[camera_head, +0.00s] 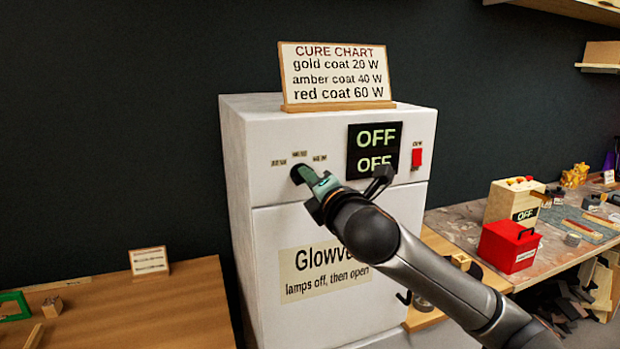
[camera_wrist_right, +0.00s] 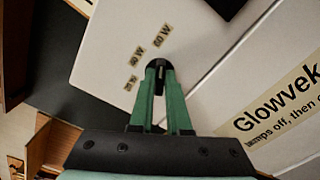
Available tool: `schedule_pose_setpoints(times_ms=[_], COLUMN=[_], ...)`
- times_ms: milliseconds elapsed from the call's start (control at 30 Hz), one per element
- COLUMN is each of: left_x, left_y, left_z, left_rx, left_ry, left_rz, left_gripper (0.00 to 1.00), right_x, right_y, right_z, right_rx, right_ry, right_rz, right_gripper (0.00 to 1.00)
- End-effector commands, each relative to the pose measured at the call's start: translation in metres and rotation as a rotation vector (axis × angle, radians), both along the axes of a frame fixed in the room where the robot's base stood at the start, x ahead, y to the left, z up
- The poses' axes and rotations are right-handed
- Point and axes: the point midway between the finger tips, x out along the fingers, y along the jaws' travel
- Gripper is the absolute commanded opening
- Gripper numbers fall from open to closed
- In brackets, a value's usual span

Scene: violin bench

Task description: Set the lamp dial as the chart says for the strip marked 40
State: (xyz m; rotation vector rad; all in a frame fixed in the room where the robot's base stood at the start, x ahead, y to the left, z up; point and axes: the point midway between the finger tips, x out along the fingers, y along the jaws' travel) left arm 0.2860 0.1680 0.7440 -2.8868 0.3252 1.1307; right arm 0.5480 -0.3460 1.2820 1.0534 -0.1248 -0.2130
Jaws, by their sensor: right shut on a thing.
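The lamp dial (camera_head: 297,172) is a black knob on the upper front of the white cabinet (camera_head: 262,235). Small labels, 20 W, 40 W and 60 W, arc above it; they also show in the right wrist view (camera_wrist_right: 137,56). My right gripper (camera_head: 318,184) has its green fingers closed on the dial, which shows between the fingertips in the right wrist view (camera_wrist_right: 156,64). I cannot tell where the dial points. The cure chart (camera_head: 337,75) on top reads gold coat 20 W, amber coat 40 W, red coat 60 W. I cannot make out a strip marked 40. My left gripper is out of view.
A black display (camera_head: 374,149) reads OFF twice, beside a red switch (camera_head: 417,158). The cabinet door label (camera_head: 320,272) says lamps off, then open. A red box (camera_head: 509,247) stands on the right bench; a small card (camera_head: 149,261) stands on the left wooden table (camera_head: 150,310).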

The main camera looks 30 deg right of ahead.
Motion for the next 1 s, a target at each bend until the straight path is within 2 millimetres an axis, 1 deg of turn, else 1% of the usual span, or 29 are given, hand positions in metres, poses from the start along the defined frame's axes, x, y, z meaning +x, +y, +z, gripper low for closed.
schedule_pose_setpoints(times_ms=[333, 367, 600, 633, 867, 1000], left_x=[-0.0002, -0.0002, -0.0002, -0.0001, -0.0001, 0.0], left_y=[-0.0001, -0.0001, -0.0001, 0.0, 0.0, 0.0], left_z=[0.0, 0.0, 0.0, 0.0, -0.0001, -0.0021], left_rx=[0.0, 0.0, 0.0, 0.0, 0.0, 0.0], left_ry=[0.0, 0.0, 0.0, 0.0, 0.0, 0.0], left_rz=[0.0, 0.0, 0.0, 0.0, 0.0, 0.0], left_gripper=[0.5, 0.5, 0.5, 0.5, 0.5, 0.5], right_x=[0.0001, 0.0001, 0.0, 0.0, -0.0003, -0.0076], right_y=[0.0003, 0.0003, 0.0002, 0.0002, 0.0003, 0.0018], right_z=[-0.0004, -0.0004, -0.0002, -0.0002, -0.0001, -0.0007], right_rx=[0.007, 0.007, 0.005, 0.005, 0.004, 0.003], right_ry=[-0.001, 0.0, -0.001, -0.001, -0.001, -0.001], right_rz=[0.001, 0.0, 0.001, 0.001, 0.0, 0.0], right_gripper=[0.0, 0.16, 0.43, 0.45, 0.45, 0.45])
